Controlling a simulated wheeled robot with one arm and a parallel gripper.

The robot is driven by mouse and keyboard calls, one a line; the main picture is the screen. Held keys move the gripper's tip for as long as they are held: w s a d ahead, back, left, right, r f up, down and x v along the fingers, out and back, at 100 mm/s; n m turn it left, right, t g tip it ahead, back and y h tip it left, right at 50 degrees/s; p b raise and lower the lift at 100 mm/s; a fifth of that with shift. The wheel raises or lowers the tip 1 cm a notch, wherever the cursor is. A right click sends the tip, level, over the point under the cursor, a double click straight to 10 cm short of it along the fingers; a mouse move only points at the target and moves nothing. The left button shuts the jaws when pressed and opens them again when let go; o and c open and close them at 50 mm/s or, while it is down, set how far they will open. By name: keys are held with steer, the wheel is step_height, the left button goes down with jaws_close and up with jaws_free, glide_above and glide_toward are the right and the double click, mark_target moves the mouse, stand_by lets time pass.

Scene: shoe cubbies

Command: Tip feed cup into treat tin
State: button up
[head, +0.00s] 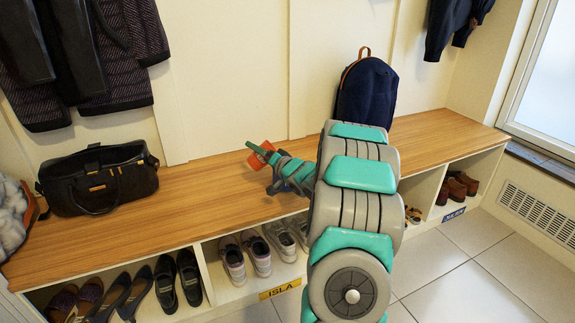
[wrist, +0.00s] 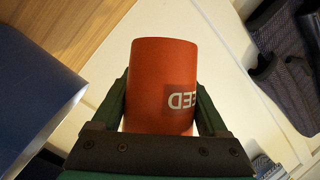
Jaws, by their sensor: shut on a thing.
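The feed cup (wrist: 160,75) is orange-red, with pale letters "EED" upside down in the wrist view. My gripper (wrist: 162,100) is shut on it, one finger on each side of its wall. In the head view the small orange cup (head: 264,147) shows at the end of my arm, above the bench and near the wall, and it looks tilted. My gripper (head: 257,152) is partly in front of it there. A smooth dark blue curved thing with a pale rim (wrist: 35,95), perhaps the treat tin, stands left of the cup in the wrist view.
Coats (head: 110,50) hang above. Several shoes (head: 245,257) fill the cubbies below.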

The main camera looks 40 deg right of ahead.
steer(key=shift+r+n+g+p, duration=0.3)
steer(key=shift+r+n+p, duration=0.3)
steer(key=shift+r, duration=0.15)
steer(key=a+f+n+g+b, duration=0.1)
steer(key=f+b, duration=0.1)
steer(key=w+a+f+n+g+h+b, duration=0.1)
steer(key=f+n+b, duration=0.1)
steer(key=f, duration=0.1)
steer(key=a+f+n+h+b, duration=0.1)
steer(key=f+n+b, duration=0.1)
steer(key=f, duration=0.1)
steer(key=shift+w+a+g+b, duration=0.3)
steer(key=shift+g, duration=0.1)
steer(key=shift+a+f+n+b, duration=0.1)
steer(key=shift+a+n+b, duration=0.05)
steer(key=shift+n+b, duration=0.15)
steer(key=shift+w+a+n+g+h+b, duration=0.2)
steer(key=shift+a+n+g+h+b, duration=0.15)
steer(key=shift+n+h+b, duration=0.2)
